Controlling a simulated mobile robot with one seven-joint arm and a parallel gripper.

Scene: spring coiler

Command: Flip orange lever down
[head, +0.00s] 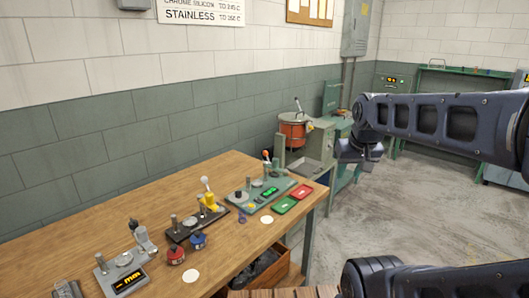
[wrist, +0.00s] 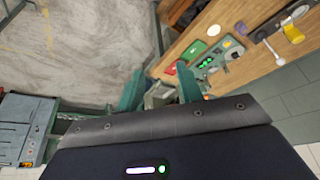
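A lever with a small orange and dark handle (head: 266,155) stands up at the back of a grey-green tester (head: 262,192) at the far right end of the wooden bench. The tester has a green lit display and also shows in the wrist view (wrist: 208,64), where I cannot make out the lever clearly. My gripper (head: 358,152) is in the air to the right of the bench, apart from the tester. In the wrist view its two greenish fingers (wrist: 160,88) stand apart with nothing held between them.
The bench (head: 120,212) also bears red and green trays (head: 287,205), a yellow-and-white lever device (head: 208,200), red and blue pots and a scale-like device (head: 122,277). An orange-brown drum (head: 294,131) and green machine stand behind. The floor (head: 430,215) at right is clear.

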